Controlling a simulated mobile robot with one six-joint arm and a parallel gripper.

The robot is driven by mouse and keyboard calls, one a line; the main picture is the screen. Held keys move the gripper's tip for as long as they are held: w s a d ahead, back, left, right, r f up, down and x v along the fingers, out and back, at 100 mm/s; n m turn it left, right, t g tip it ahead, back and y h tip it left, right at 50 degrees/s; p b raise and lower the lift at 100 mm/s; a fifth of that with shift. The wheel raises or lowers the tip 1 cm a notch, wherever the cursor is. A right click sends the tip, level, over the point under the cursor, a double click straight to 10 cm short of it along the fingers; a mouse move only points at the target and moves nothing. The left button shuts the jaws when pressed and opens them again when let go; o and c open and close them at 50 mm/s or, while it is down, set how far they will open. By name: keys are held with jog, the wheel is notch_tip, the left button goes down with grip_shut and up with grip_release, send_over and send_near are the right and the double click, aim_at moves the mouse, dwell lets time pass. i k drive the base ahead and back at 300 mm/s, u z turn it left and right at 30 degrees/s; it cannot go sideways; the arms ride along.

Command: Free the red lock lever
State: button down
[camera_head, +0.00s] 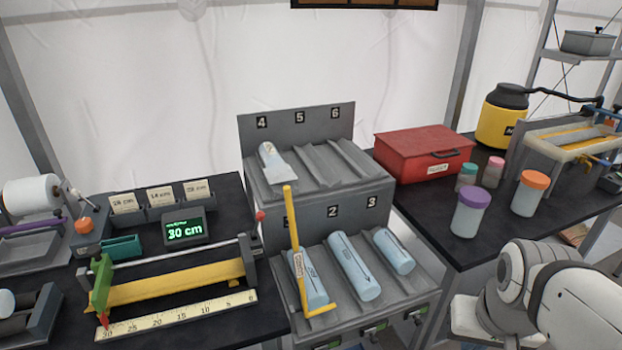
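My white arm shows at the lower right, apart from the device; my gripper is not in view.
A grey stepped rack (372,200) holds pale blue rolls, with a yellow L-shaped rod (294,245) across its front left. A display (185,231) reads 30 cm. A red box (424,153), lidded jars and a yellow-black container (502,115) stand on the right table.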

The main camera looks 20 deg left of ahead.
aim_at(259, 216)
jog(key=z, duration=0.15)
jog(key=k, duration=1.1)
jog(key=u, duration=0.75)
jog(key=i, duration=1)
